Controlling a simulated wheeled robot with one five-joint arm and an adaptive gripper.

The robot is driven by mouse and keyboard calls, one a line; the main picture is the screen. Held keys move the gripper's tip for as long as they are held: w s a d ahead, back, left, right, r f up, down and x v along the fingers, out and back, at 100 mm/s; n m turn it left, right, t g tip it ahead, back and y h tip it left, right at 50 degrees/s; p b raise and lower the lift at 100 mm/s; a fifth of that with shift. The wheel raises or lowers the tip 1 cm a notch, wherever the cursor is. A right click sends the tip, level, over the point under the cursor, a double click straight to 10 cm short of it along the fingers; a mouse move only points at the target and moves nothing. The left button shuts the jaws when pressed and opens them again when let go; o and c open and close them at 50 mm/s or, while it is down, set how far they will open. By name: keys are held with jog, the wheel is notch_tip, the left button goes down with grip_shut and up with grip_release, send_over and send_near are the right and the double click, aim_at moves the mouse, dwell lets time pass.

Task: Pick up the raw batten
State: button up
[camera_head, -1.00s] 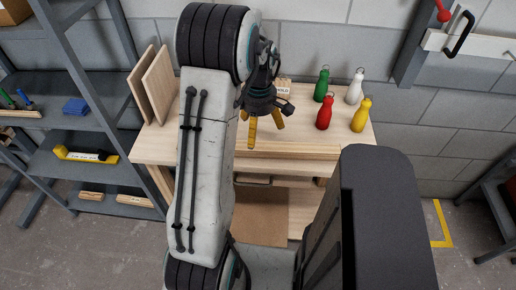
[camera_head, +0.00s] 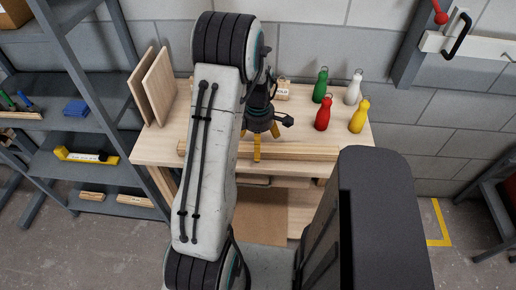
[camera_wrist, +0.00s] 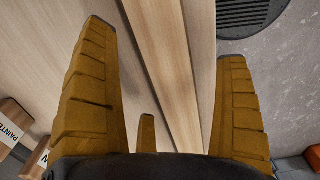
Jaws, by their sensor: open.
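The raw batten (camera_head: 300,151) is a long pale wooden strip lying along the front edge of the workbench (camera_head: 160,150). In the wrist view the batten (camera_wrist: 165,75) runs lengthwise between my yellow fingers. My gripper (camera_head: 257,148) is over the batten near its middle, partly behind my own arm. In the wrist view my gripper (camera_wrist: 165,45) is open, with one finger on each side of the strip and a third finger below. I cannot tell whether any finger touches the wood.
Green (camera_head: 320,85), white (camera_head: 354,87), red (camera_head: 323,114) and yellow (camera_head: 359,116) bottles stand on the bench's right. Two boards (camera_head: 158,88) lean at its left. A small labelled block (camera_head: 282,90) is at the back. In the wrist view, labelled blocks (camera_wrist: 12,122) show at left.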

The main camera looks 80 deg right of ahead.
jog(key=shift+f, duration=0.75)
jog(key=shift+c, duration=0.4)
jog(key=c, duration=1.2)
jog(key=shift+c, duration=0.5)
jog(key=shift+r, duration=0.25)
